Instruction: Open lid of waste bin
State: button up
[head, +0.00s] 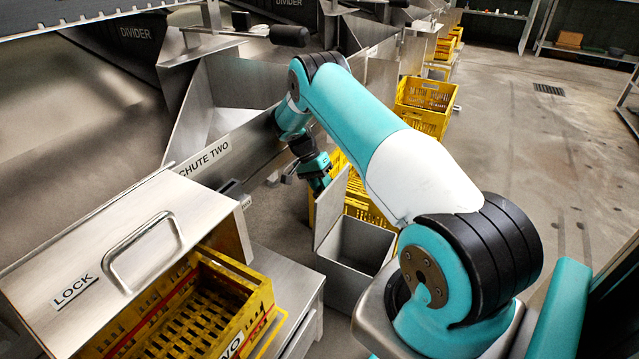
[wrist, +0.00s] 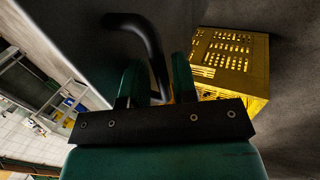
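The waste bin (head: 350,282) is a grey metal box on the floor near the middle of the head view. Its lid (head: 333,208) stands up steeply at the bin's left side, and the dark inside of the bin shows. My gripper (head: 319,184) is beside the raised lid, at its upper left. In the wrist view my gripper (wrist: 157,85) has its two fingers apart, with a curved black handle (wrist: 152,45) reaching down between them. The handle stands out from a dark grey panel. Whether the fingers touch the handle is unclear.
A yellow crate (head: 357,205) is close behind the bin, and it seems to show in the wrist view (wrist: 235,58). The Chute Two panel (head: 225,150) is to the left. A metal LOCK cover (head: 110,265) and yellow crate are at front left. Floor (head: 520,140) is free at right.

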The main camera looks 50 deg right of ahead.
jog(key=shift+o, duration=0.7)
jog(key=shift+w+r, duration=0.1)
jog(key=shift+r, duration=0.15)
jog(key=p+v, duration=0.6)
jog(key=v, duration=0.5)
jog(key=shift+w+r+p, duration=0.2)
jog(key=shift+r+p, duration=0.15)
jog(key=shift+p, duration=0.05)
jog(key=shift+a, duration=0.25)
